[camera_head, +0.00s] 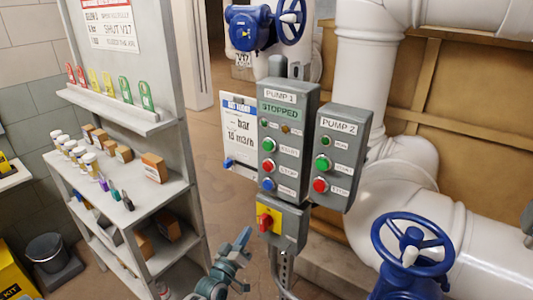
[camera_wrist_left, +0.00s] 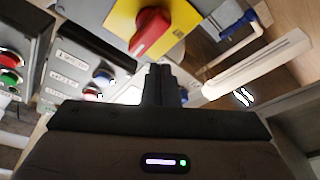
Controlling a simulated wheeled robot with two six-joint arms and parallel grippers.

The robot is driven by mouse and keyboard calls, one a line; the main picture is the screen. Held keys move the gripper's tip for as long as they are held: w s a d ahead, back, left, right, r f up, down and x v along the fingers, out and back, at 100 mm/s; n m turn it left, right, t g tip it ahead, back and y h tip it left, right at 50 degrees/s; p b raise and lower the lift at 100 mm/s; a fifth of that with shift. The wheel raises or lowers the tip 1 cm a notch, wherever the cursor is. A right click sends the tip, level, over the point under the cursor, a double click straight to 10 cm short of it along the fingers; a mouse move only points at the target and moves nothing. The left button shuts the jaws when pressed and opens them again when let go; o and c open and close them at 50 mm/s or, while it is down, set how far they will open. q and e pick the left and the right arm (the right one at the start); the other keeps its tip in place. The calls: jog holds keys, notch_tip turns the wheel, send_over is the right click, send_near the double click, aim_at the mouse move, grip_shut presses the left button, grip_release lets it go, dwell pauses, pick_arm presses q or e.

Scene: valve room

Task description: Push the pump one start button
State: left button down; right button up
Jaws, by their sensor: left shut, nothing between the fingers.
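The grey PUMP 1 box (camera_head: 290,112) stands in the middle of the head view, with a green display reading STOPPED. Its green button (camera_head: 268,144), with a small blurred label beside it, sits above a red button (camera_head: 268,166) and a blue button (camera_head: 268,184). My left gripper (camera_head: 245,235) is shut and empty, below and left of the box, apart from the buttons. Its closed fingers (camera_wrist_left: 162,84) show in the left wrist view. There the red button (camera_wrist_left: 91,93) is partly visible; the green one cannot be made out. My right gripper is not in view.
A PUMP 2 box (camera_head: 339,125) with similar buttons adjoins on the right. A red rotary switch (camera_head: 265,221) on a yellow plate sits below PUMP 1, close to my left gripper. A blue handwheel (camera_head: 411,245) stands lower right. A shelf (camera_head: 165,190) stands left.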

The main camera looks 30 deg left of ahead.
pick_arm(q)
notch_tip(320, 180, up, 14)
jog(key=n+t, duration=0.2)
jog(key=t, duration=0.1)
jog(key=n+t+y, duration=0.1)
jog(key=n+t, duration=0.2)
send_near(268, 145)
jog(key=s+a+r, duration=0.2)
jog(key=s+r, duration=0.3)
jog(key=s, duration=0.1)
jog(key=shift+w, duration=0.1)
jog(key=shift+w, duration=0.1)
jog(key=w+b, duration=0.4)
jog(key=w, duration=0.4)
jog(key=shift+w+d, duration=0.35)
jog(key=shift+w, duration=0.15)
dwell(0.5)
jog(key=shift+w, duration=0.25)
